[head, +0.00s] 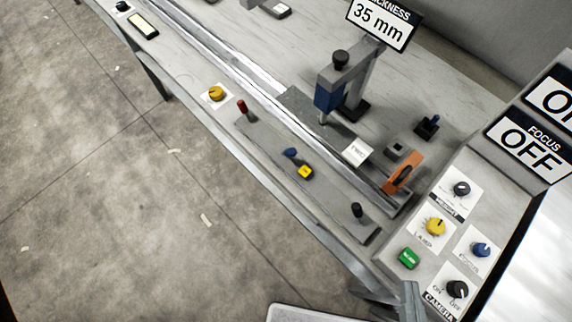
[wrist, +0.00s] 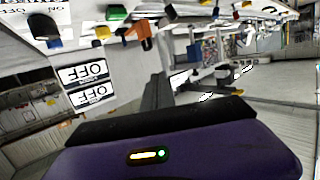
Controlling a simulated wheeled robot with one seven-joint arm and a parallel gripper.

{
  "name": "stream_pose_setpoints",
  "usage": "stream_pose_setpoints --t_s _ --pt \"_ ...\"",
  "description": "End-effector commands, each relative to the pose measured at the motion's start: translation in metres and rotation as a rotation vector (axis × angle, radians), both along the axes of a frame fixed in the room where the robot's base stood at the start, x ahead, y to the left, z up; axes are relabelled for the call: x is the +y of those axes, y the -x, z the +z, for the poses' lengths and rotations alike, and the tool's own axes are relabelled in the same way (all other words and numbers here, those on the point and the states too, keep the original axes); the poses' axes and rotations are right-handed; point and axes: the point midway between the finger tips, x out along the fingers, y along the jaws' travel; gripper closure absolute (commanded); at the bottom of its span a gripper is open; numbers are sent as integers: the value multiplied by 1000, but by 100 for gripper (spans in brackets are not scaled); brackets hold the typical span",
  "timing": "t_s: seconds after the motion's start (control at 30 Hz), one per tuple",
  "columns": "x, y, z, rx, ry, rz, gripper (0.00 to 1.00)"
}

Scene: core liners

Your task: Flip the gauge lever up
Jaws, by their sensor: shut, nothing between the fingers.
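A thickness gauge (head: 328,94) with a blue body and a black top knob stands on the bench under a "35 mm" sign (head: 379,22). I cannot tell for sure which part is its lever. Small levers lie along the grey rail in front of it: a red-tipped one (head: 241,105), a blue-tipped one (head: 290,153) and a black-tipped one (head: 357,209). My gripper (wrist: 160,88) shows in the wrist view as dark fingers beyond my purple hand. It is shut and empty, apart from the controls. In the head view I cannot make out its fingertips clearly.
An orange handle (head: 403,173) and a white labelled block (head: 356,151) sit right of the gauge. The control panel (head: 470,210) at right carries several knobs and a green button (head: 408,258). A "FOCUS OFF" sign (head: 529,143) stands behind it. Open floor (head: 110,200) lies left.

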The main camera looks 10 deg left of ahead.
Motion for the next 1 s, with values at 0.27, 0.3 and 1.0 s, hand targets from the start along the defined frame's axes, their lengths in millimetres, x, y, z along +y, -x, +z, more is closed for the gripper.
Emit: stream_pose_setpoints --t_s 0.27,0.3,1.0 --pt "71 -35 -56 -89 55 246 100" --pt "82 -38 -67 -90 74 281 100" --pt "254 -72 -249 -108 650 652 100"
